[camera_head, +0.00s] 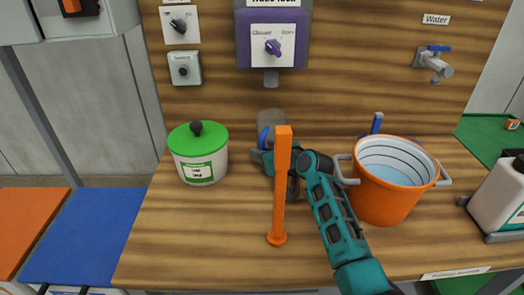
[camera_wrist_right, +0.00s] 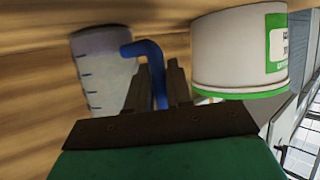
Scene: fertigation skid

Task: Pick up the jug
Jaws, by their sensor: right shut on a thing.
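The jug (camera_head: 271,118) is grey and translucent with a blue handle. It is at the back of the wooden counter, below the purple unit, and partly hidden by an orange post and my arm. The jug also shows in the right wrist view (camera_wrist_right: 102,78), with dark graduation marks on its side. My right gripper (camera_head: 264,150) is shut on the jug's blue handle (camera_wrist_right: 158,75), which lies between its two dark fingers. I cannot tell whether the jug's base touches the counter. My left gripper is not in view.
The orange post (camera_head: 280,190) stands just in front of my right gripper. A white tub (camera_head: 200,168) with a green lid is to the left. An orange bucket (camera_head: 388,195) of water is to the right, near a wall tap (camera_head: 434,64). The front left counter is clear.

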